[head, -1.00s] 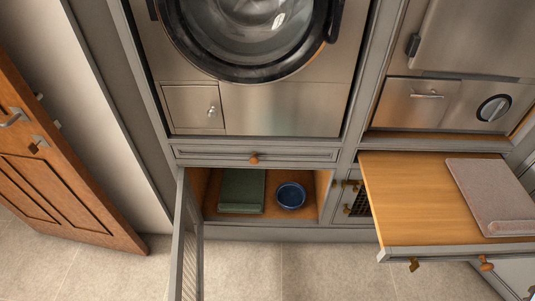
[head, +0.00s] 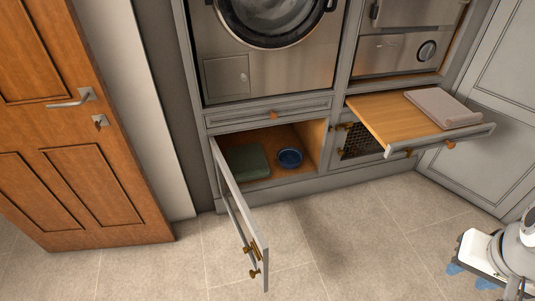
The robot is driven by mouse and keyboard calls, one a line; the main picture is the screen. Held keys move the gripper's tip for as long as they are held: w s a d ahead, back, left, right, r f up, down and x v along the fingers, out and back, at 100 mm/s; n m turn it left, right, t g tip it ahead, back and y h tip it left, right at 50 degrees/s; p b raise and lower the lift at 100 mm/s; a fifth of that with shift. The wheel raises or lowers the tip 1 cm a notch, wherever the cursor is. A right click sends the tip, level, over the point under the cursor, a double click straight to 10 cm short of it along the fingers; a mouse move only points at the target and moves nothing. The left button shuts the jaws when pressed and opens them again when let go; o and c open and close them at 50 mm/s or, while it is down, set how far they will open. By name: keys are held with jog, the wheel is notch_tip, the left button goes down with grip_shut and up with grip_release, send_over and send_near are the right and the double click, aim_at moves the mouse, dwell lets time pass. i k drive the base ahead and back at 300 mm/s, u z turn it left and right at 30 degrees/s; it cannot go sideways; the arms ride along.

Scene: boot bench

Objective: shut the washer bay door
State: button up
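The bay below the washer has a grey framed door (head: 239,215) hinged at its left side. It stands wide open, swung out over the floor, with brass-coloured fittings (head: 252,262) near its free edge. Inside the open bay (head: 300,136) are a folded green cloth (head: 247,160) and a blue bowl (head: 290,158). The washer (head: 270,15) above has a round glass door that looks shut, its top cut off by the frame. My gripper cannot be made out; only white and grey parts of my own body show at the lower right.
A wooden pull-out board (head: 385,117) with a folded pinkish cloth (head: 442,108) juts out right of the bay. A shut drawer (head: 270,115) sits above the bay. A wooden door (head: 75,130) stands at the left. The tiled floor (head: 350,235) in front is clear.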

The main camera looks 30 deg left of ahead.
aim_at(261, 268)
jog(key=z, duration=0.05)
jog(key=k, duration=0.5)
jog(key=u, duration=1.65)
jog(key=i, duration=1)
jog(key=k, duration=0.85)
jog(key=z, duration=0.4)
jog(key=i, duration=0.45)
jog(key=z, duration=0.05)
